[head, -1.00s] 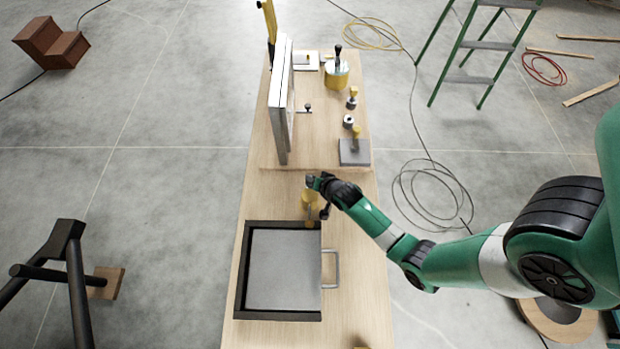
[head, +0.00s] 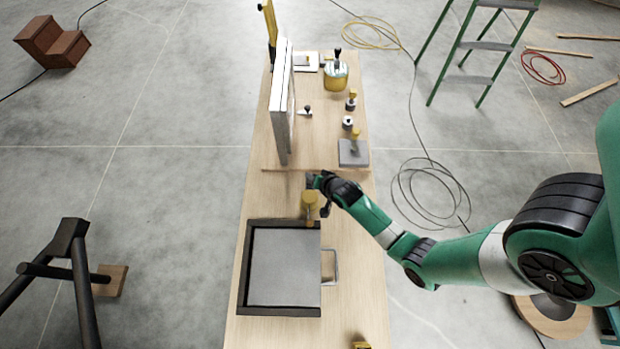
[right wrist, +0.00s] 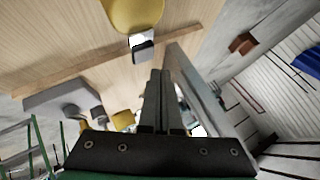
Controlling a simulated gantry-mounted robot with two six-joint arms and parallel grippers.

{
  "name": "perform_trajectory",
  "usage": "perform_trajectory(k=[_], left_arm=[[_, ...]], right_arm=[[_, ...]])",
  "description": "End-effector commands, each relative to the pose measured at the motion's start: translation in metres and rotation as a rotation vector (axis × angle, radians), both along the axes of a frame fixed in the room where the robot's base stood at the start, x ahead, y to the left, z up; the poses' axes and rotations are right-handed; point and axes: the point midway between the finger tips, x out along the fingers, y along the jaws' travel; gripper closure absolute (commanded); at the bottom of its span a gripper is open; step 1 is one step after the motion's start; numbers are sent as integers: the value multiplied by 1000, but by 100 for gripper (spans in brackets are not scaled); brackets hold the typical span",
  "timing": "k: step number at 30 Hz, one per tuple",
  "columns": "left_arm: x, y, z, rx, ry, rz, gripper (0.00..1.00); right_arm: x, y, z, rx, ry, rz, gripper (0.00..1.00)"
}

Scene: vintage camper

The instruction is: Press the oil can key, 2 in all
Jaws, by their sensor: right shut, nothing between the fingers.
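A yellow object (head: 311,208), which looks like the oil can, stands on the wooden bench just behind the black-rimmed tray. In the right wrist view its rounded yellow part (right wrist: 133,12) is cut by the top edge, with a small grey-and-white piece (right wrist: 142,46) at its near side; I cannot tell if this is the key. My right gripper (head: 313,181) is shut and empty, close to the yellow object. Its fingertips (right wrist: 160,72) lie just short of the grey-and-white piece, and contact cannot be made out. My left gripper is not in view.
The black-rimmed tray (head: 242,268) with a metal handle (head: 332,267) sits at the front. A thin wooden strip (head: 345,171) crosses the bench. Beyond it are an upright white panel (head: 282,105), a grey block (head: 353,152) and a yellow pot (head: 335,80). The bench's front right is mostly clear.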

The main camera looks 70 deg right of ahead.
Motion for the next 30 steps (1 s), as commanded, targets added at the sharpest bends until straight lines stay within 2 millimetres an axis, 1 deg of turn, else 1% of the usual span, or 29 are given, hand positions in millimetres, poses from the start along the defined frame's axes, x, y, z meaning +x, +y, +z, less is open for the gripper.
perform_trajectory(k=[1, 10, 30], left_arm=[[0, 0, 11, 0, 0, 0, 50], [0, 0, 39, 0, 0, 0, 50], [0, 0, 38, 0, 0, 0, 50]], right_arm=[[0, 0, 11, 0, 0, 0, 100], [0, 0, 40, 0, 0, 0, 100], [0, 0, 40, 0, 0, 0, 100]])
